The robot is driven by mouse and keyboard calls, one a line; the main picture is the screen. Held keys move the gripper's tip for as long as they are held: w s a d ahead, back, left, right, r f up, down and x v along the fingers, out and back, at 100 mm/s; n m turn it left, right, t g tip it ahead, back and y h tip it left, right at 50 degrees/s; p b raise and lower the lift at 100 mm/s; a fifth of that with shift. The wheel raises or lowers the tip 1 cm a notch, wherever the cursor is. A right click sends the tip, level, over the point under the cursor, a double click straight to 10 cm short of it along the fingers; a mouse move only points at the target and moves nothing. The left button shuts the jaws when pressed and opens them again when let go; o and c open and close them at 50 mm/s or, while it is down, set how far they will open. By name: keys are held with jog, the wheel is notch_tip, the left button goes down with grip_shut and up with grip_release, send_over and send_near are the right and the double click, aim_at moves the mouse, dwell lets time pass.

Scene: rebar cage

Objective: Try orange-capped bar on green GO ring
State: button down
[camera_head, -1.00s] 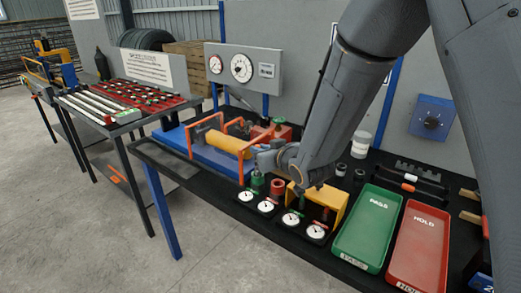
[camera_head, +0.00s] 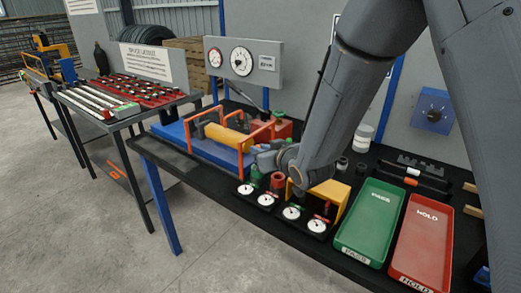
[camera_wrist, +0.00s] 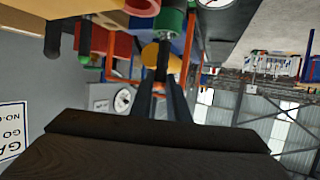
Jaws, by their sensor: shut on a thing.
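My gripper (camera_head: 264,160) is low over the front of the black bench, just above the green GO ring (camera_head: 255,176) in the head view. In the wrist view its fingers (camera_wrist: 163,85) are shut on a dark, narrow bar (camera_wrist: 162,66). The bar lines up close to the green ring (camera_wrist: 172,22); I cannot tell whether its tip is inside. No orange cap shows clearly on the held part. A red ring (camera_head: 277,181) stands just right of the green one.
White dial gauges (camera_head: 266,200) line the front edge. A yellow bracket (camera_head: 328,194) stands right of the rings. A blue fixture with orange hoops and a yellow cylinder (camera_head: 224,138) is behind left. Green PASS (camera_head: 367,222) and red HOLD (camera_head: 420,243) trays lie right.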

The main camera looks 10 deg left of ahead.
jog(key=shift+f+b, duration=0.65)
jog(key=shift+f, duration=0.3)
jog(key=c, duration=1.6)
grip_release()
jog(key=shift+b+v, duration=0.9)
jog(key=shift+v, duration=3.05)
